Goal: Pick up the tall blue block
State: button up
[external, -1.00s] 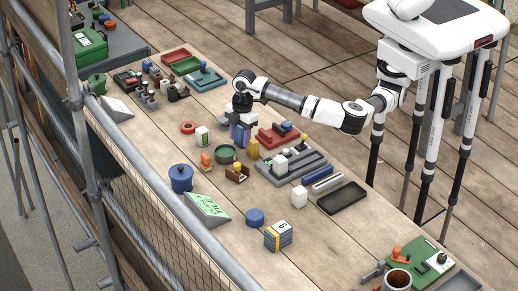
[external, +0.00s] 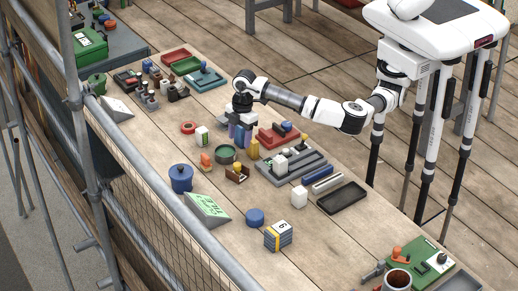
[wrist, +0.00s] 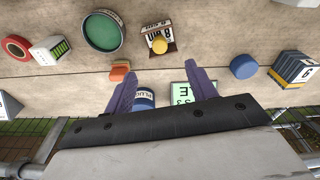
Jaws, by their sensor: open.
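My gripper (external: 239,139) is low over the middle of the bench, its jaws pointing down. In the wrist view its two purple fingers (wrist: 161,80) stand apart, with only bare wood and more distant things showing between them. I cannot make out a separate tall blue block in the wrist view. In the external view, blue-purple upright shapes under my wrist blend with the fingers, so a block there cannot be told apart. A long blue bar (external: 322,174) lies flat to the right, beside the grey tray.
Close by are a green bowl (external: 225,154), a yellow block (external: 253,149), a white-green box (external: 202,136) and a red tray (external: 272,139). A blue pot (external: 181,179) and a green-faced wedge (external: 207,208) stand near the fence. Bare wood lies around the blue cylinder (external: 255,217).

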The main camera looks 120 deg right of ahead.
notch_tip(320, 180, up, 3)
jog(key=m+g+p, duration=0.1)
jog(key=m+p, duration=0.1)
send_over(240, 130)
jog(key=s+d, duration=0.1)
jog(key=d, duration=0.1)
notch_tip(240, 130, down, 8)
jog(key=shift+s+a+r+p, duration=0.15)
jog(key=shift+p, duration=0.45)
jog(key=shift+f+p, duration=1.1)
jog(key=shift+f, duration=1.7)
jog(key=shift+c, duration=0.2)
jog(key=c, duration=0.7)
